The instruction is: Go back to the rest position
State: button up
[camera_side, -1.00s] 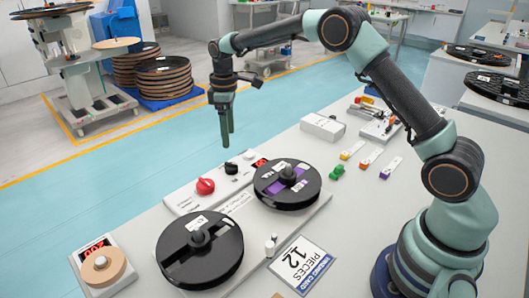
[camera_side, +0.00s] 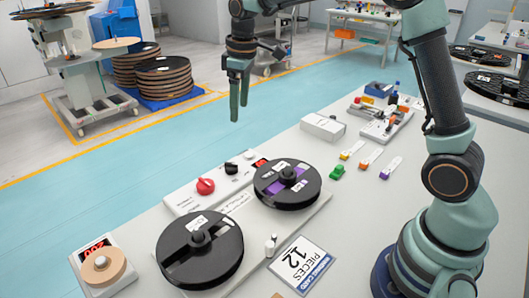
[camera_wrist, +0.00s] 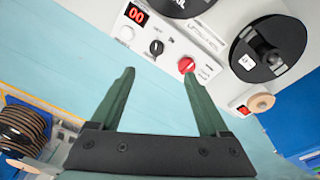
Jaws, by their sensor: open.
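My gripper (camera_side: 239,92) is raised above and behind the rewind station, pointing down, open and empty. In the wrist view its two green fingers (camera_wrist: 160,95) stand apart with nothing between them. The station's control panel (camera_side: 219,184) carries a red knob (camera_side: 205,186) and a black knob (camera_side: 231,168). Both knobs also show in the wrist view, the red one (camera_wrist: 186,65) and the black one (camera_wrist: 156,47). Two black reels lie on the station, a near-left one (camera_side: 200,262) and a right one (camera_side: 288,192). My gripper touches none of these.
A card reading 12 pieces (camera_side: 301,264) lies in front. A white box (camera_side: 323,126), coloured clips (camera_side: 369,158) and a tool tray (camera_side: 388,124) are farther back. The air around my gripper is clear.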

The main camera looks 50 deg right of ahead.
jog(key=s+r+m+t, duration=0.1)
jog(key=s+m+t, duration=0.1)
jog(key=s, duration=0.8)
jog(key=s+r+m+t, duration=0.1)
jog(key=s+m, duration=0.3)
jog(key=s, duration=0.6)
jog(key=shift+s+d+r+t, duration=0.25)
jog(key=shift+d+r+t, duration=0.1)
jog(key=shift+t, duration=0.25)
